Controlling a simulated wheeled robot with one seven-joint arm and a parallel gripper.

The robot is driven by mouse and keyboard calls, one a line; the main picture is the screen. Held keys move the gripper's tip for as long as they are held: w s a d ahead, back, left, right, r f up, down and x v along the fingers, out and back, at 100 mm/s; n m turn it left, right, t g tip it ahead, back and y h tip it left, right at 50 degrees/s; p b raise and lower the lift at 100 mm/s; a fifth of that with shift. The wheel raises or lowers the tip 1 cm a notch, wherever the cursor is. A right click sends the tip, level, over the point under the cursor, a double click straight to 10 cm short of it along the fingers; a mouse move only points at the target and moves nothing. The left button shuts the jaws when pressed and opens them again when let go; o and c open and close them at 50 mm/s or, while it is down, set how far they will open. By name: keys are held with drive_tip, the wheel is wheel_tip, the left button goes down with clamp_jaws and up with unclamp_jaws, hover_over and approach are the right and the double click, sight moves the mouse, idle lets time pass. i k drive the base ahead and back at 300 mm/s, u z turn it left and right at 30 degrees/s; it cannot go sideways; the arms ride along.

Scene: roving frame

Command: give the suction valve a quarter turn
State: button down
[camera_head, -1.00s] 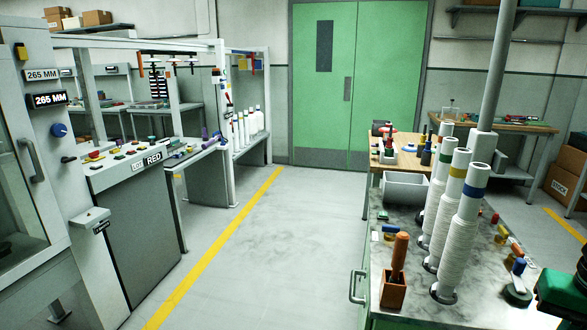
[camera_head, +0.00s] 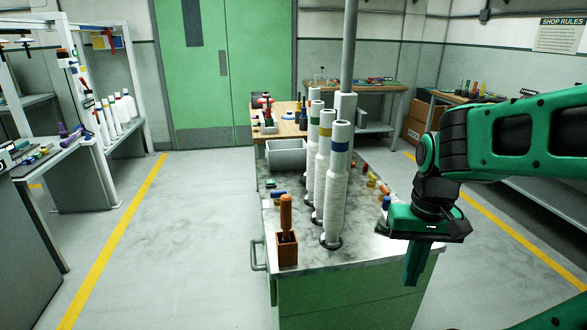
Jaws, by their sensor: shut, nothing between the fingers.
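No part in view can be told for certain as the suction valve. A small red-topped item (camera_head: 265,101) stands on the far wooden bench, too small to make out. My gripper (camera_head: 411,280) hangs pointing down at the right, by the right front of the marble-topped bench (camera_head: 372,248). Its fingers are together and hold nothing. It is well apart from the red-topped item, which lies farther back and to the left.
White-wrapped cones (camera_head: 336,190) stand in a row on the near bench, beside an orange-handled tool in a brown block (camera_head: 287,248). A grey bin (camera_head: 287,156) sits behind them. Clear floor (camera_head: 185,225) lies left, with a yellow line. Green doors (camera_head: 224,75) close the back.

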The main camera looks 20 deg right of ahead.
sight(273, 194)
drive_tip(key=k, duration=1.3)
drive_tip(key=z, duration=0.4)
drive_tip(key=i, duration=0.65)
drive_tip(key=z, duration=0.45)
drive_tip(key=i, duration=1.1)
drive_tip(key=u, duration=0.75)
drive_tip(key=i, duration=0.4)
drive_tip(key=u, duration=0.2)
